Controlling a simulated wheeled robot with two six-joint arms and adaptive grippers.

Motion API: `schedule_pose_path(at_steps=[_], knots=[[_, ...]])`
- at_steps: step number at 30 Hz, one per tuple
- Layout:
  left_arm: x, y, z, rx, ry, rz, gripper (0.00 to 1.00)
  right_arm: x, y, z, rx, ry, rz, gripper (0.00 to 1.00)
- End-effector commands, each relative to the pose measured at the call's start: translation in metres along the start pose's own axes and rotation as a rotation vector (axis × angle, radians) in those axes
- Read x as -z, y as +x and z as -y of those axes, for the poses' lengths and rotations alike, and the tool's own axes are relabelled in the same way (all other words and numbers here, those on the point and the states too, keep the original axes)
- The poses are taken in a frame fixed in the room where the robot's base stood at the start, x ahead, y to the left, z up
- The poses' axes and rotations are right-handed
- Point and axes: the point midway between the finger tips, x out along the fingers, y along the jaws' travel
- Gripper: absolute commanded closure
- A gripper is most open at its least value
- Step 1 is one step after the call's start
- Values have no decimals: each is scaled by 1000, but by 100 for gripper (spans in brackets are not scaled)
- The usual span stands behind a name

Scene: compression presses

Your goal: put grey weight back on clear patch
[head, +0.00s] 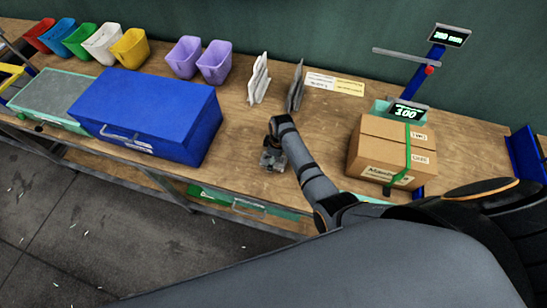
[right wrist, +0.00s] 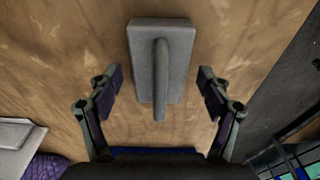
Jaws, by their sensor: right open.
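In the right wrist view a grey weight (right wrist: 176,33), a flat rectangular block with a raised bar handle, lies on the brown wooden bench top. My right gripper (right wrist: 157,76) is open above the bench, with one finger on each side of the handle's near end and a gap on both sides. In the head view my right gripper (head: 273,158) is over the bench near its front edge, right of the blue box; it hides most of what lies under it. Bare bench (head: 240,135) shows around it. My left gripper is not in view.
A blue box (head: 150,105) stands to the left, close to the gripper. Upright holders (head: 259,78) stand behind it. A taped carton (head: 375,145) and a scale display (head: 407,112) are on the right. Several coloured bins (head: 130,47) line the back.

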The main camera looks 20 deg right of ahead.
Motion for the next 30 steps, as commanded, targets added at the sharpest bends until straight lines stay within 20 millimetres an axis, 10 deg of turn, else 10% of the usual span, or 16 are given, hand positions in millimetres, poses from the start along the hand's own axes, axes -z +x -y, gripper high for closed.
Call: schedule_pose_path(at_steps=[5,19,30], knots=[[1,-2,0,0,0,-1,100,1,-8,-1,-2,0,-2,21],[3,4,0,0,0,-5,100,1,-108,-1,-2,0,-2,21],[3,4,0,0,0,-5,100,1,-123,0,1,0,0,21]])
